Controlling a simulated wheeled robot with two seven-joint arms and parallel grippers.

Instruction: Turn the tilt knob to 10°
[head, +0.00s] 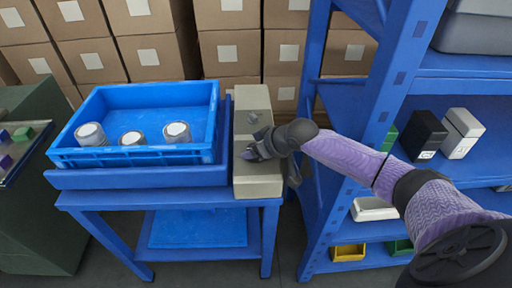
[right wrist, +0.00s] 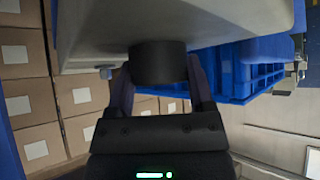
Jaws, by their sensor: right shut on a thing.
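The tilt knob (right wrist: 158,63) is a dark round cylinder on the face of a beige box-shaped machine (head: 258,187). In the right wrist view the knob sits between the two fingers of my right gripper (right wrist: 160,85), which is shut on it. In the head view my right gripper (head: 254,150) reaches in from the right over the machine and covers the knob. The angle marking of the knob cannot be read in either view. My left gripper is not in view.
A blue crate (head: 100,155) with several white-topped cans stands on a blue table (head: 90,199) left of the machine. A blue shelf rack (head: 385,75) with boxes and bins stands close on the right. Stacked cartons (head: 158,58) fill the back.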

